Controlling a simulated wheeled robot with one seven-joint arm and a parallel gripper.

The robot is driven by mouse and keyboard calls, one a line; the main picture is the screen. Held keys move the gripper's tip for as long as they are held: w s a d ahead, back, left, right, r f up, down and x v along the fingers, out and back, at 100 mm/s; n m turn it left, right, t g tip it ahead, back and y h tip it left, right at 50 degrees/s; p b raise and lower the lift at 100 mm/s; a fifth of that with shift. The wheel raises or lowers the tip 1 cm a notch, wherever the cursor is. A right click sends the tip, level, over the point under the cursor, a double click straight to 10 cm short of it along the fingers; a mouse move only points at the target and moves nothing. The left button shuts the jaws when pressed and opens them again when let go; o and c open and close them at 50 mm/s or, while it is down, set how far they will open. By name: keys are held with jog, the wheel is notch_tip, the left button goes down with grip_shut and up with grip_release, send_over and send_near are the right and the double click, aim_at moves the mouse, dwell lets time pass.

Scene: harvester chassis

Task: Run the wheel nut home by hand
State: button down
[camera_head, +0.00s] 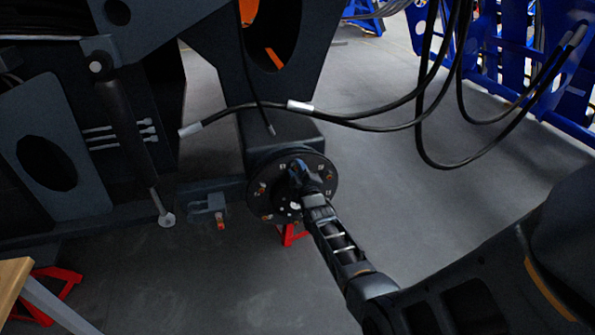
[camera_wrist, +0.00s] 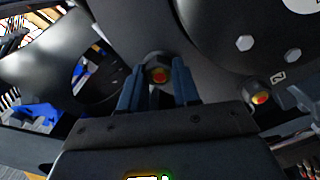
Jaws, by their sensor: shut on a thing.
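The dark round wheel hub (camera_head: 325,178) faces me at the middle of the head view, with several studs and small white marks around its face. My gripper (camera_head: 299,178) is against the upper middle of that face. In the wrist view my gripper (camera_wrist: 157,84) has its two fingers on either side of a wheel nut (camera_wrist: 158,73), shut on it. An orange-red tip shows in the nut's centre. In the head view my gripper hides this nut. How far the nut sits from the hub face I cannot tell.
Another nut with an orange-red tip (camera_wrist: 258,96) is right of the fingers. Black hoses (camera_head: 390,122) hang above and right of the hub. A red stand (camera_head: 291,235) is below it. A bracket (camera_head: 207,208) juts out at left. Floor at right is clear.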

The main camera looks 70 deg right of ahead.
jog(key=m+b, duration=0.1)
jog(key=m, duration=0.1)
jog(key=m+b, duration=0.1)
jog(key=shift+f+m, duration=0.2)
jog(key=shift+m, duration=0.2)
jog(key=m+b, duration=0.2)
jog(key=m, duration=0.2)
jog(key=shift+m, duration=0.3)
jog(key=m+b, duration=0.2)
jog(key=m, duration=0.1)
jog(key=shift+d+m, duration=0.1)
jog(key=shift+m, duration=0.2)
jog(key=m+b, duration=0.1)
jog(key=m, duration=0.3)
jog(key=c, duration=1.3)
grip_release()
jog(key=shift+r+m, duration=0.2)
jog(key=shift+m, duration=0.5)
jog(key=o, duration=0.6)
jog(key=shift+c, duration=0.2)
